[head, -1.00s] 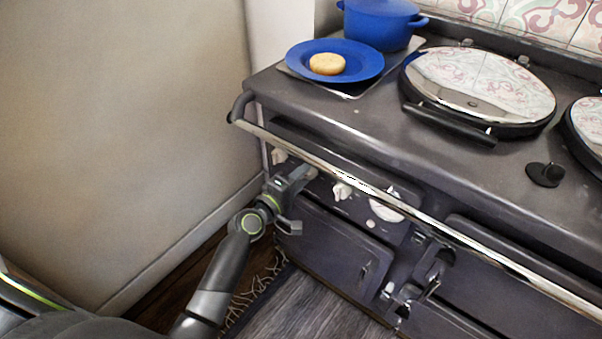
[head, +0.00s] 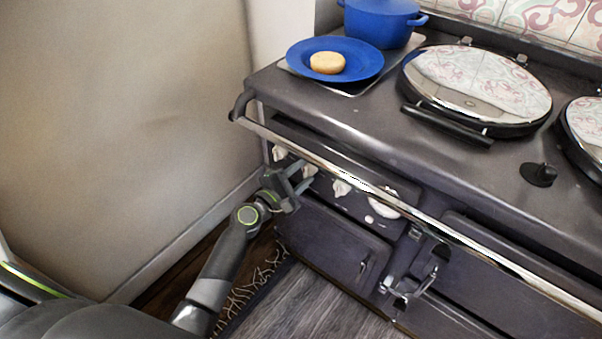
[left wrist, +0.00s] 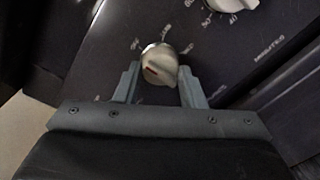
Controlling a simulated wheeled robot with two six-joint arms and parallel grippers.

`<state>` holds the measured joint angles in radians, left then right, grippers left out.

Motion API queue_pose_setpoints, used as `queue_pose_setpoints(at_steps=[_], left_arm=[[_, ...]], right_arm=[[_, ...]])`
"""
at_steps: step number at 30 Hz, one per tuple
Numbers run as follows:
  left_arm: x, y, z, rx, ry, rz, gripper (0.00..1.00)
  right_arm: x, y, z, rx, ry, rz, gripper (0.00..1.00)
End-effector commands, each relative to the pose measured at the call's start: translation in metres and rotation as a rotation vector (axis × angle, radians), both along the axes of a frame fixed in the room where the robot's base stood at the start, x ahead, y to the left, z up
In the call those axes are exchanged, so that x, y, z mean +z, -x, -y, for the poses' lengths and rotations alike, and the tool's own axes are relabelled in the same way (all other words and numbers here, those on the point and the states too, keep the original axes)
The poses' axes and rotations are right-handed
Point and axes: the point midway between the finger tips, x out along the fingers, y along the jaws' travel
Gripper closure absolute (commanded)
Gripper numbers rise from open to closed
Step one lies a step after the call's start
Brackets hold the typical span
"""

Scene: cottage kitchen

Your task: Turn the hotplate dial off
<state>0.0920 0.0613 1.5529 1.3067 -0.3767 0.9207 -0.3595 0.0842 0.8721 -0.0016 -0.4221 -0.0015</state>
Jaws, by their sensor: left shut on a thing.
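A silvery dial (left wrist: 158,62) with a red mark sits on the dark front panel between the two fingers of my left gripper (left wrist: 160,85) in the left wrist view. My left gripper is shut on it. Small lettering surrounds the dial, and the red mark is on its left side. In the head view my left gripper (head: 303,178) is at the stove's front panel, below the chrome rail. The dial (head: 310,170) is partly hidden there by the fingers. My right gripper is not in view.
A chrome rail (head: 350,180) runs along the stove front just above the dials. A pale dial (head: 341,187) and a larger white timer dial (head: 384,205) are to the right. A blue plate (head: 300,62) with a round bun and a blue pot (head: 380,22) stand on top.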

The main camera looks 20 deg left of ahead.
Motion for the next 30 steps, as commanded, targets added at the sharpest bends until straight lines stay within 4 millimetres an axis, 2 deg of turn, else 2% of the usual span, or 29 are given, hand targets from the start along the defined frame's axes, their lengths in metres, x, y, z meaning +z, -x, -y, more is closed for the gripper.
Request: queue_pose_setpoints(at_steps=[14,15,20,30], left_arm=[[-0.0008,0.0002,-0.0002,0.0,0.012,-0.007,0.87],[-0.0008,0.0002,-0.0002,0.0,0.012,-0.007,0.62],[-0.0006,0.0002,-0.0001,0.0,0.013,-0.006,0.42],[-0.0002,0.0035,-0.0016,0.001,0.013,-0.005,0.42]], right_arm=[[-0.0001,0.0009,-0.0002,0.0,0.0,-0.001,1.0],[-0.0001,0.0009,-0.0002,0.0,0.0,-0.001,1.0],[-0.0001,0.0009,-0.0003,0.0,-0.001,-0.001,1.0],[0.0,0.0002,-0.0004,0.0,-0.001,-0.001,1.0]])
